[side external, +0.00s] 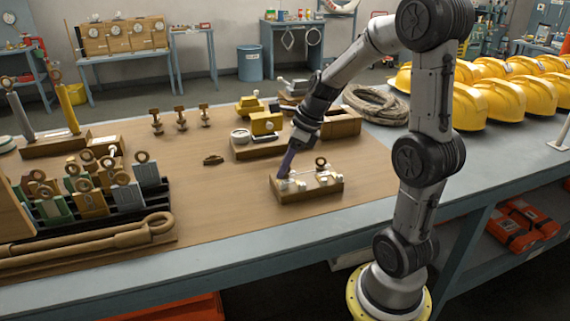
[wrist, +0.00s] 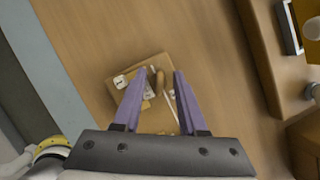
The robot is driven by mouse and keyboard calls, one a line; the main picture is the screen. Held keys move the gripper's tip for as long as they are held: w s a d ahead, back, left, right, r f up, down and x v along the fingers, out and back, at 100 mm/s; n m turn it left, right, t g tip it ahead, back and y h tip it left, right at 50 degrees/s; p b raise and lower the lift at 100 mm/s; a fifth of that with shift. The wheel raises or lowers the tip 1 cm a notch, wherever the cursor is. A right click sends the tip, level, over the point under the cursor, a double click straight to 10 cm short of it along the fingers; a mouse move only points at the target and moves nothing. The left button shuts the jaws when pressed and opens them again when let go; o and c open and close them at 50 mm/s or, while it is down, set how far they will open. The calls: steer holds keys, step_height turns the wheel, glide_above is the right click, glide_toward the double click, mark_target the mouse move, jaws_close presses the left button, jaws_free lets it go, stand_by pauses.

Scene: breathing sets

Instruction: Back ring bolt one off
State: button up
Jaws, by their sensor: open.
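My gripper (side external: 285,174) reaches down over the block's left part. In the wrist view, its two purple fingers (wrist: 158,76) are apart, above the block (wrist: 150,62). A brown upright piece and a pale fitting (wrist: 120,81) show there. I cannot tell whether the fingers touch anything. No number is readable on the ring bolt.
A dark small piece (side external: 213,160) lies on the board. A rack of tags (side external: 92,205) is at left, yellow helmets (side external: 490,100) at right.

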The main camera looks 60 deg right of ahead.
steer(key=shift+c, duration=0.2)
jaws_close()
stand_by(0.3)
